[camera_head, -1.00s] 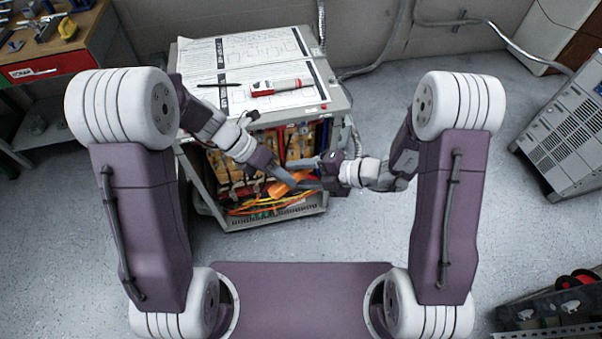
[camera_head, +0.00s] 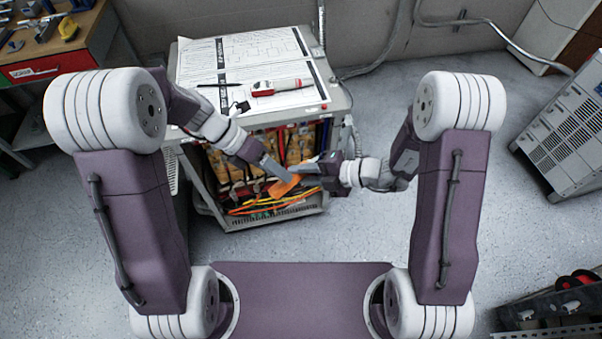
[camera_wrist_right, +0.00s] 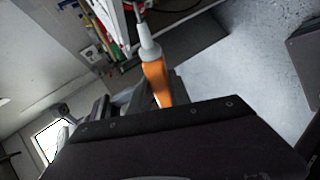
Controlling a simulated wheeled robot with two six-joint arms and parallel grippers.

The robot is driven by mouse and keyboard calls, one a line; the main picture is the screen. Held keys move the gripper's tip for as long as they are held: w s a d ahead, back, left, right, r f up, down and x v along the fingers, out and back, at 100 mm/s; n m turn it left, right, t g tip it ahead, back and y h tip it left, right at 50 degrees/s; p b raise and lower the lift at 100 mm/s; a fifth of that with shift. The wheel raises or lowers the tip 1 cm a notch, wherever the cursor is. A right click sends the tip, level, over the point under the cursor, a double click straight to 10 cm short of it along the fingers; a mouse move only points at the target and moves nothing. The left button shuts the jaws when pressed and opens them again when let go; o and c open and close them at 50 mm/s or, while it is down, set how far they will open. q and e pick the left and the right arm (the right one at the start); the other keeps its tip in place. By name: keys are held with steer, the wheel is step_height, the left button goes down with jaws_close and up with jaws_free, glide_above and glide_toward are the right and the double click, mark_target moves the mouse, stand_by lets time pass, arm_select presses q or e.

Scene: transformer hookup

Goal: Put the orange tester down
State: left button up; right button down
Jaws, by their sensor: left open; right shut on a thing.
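The orange tester (camera_head: 283,186) is held at the front of the open cabinet, at the tip of my right gripper (camera_head: 298,180). In the right wrist view the tester (camera_wrist_right: 157,82) shows an orange body with a pale grey-white end, and my right gripper is shut on it. My left gripper (camera_head: 278,170) is open just to the left of the tester and close to it; I cannot tell whether it touches. Part of the tester is hidden by the fingers.
The grey cabinet (camera_head: 325,125) has a drawing sheet (camera_head: 240,62) on top, with a red-and-white device (camera_head: 277,87) and a dark pen (camera_head: 220,85) on it. Yellow and orange cables (camera_head: 255,205) lie low inside.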

arm_select(q)
steer(key=a+r+m, duration=0.1)
steer(key=a+r, duration=0.5)
steer(key=r, duration=0.1)
steer(key=s+a+f+m+t+y, duration=0.15)
steer(key=a+f+m+y, duration=0.55)
steer(key=m, duration=0.9)
arm_select(e)
steer(key=shift+s, duration=0.1)
arm_select(q)
steer(key=s+d+f+m, duration=0.2)
steer(key=s+f+m, duration=0.1)
steer(key=s+m, duration=0.5)
steer(key=m, duration=0.3)
steer(key=shift+f, duration=0.2)
